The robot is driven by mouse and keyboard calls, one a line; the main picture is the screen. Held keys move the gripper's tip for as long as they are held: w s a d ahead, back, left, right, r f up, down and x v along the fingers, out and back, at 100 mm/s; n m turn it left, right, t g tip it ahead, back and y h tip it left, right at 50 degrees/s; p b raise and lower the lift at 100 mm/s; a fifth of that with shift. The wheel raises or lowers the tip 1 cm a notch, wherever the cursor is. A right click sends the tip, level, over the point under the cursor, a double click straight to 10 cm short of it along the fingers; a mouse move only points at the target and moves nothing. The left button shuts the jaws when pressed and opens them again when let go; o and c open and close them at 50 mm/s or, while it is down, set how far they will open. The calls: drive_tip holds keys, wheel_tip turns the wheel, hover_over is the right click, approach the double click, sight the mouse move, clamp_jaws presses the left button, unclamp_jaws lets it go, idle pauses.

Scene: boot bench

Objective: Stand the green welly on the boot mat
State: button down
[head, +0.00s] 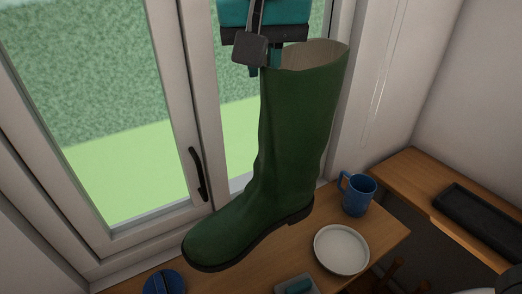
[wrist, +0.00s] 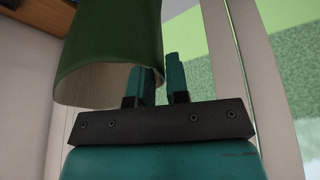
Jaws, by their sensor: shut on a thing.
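The green welly (head: 290,140) hangs upright in front of the window in the head view, toe to the lower left. Its open top is at the upper right. My gripper (head: 264,66) is shut on the left side of its top rim; the fingertips are partly hidden. In the wrist view, the welly (wrist: 115,40) shows beside my gripper (wrist: 160,82), with one finger at the opening and one outside. A long black mat with a raised rim (head: 482,224), apparently the boot mat, lies on the wooden bench at the right, apart from the welly.
A wooden table (head: 385,232) below the welly holds a blue mug (head: 357,194), a white plate (head: 341,249), a small grey tray (head: 297,286) and a round blue object (head: 164,283). The window (head: 130,110) with a black handle (head: 198,174) stands behind. The mat looks bare.

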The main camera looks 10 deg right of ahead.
sight(262, 143)
wheel_tip(262, 143, down, 14)
drive_tip(key=shift+r+p, duration=0.2)
drive_tip(key=shift+p, duration=0.7)
drive_tip(key=c, duration=1.1)
unclamp_jaws()
drive_tip(key=shift+s, duration=0.1)
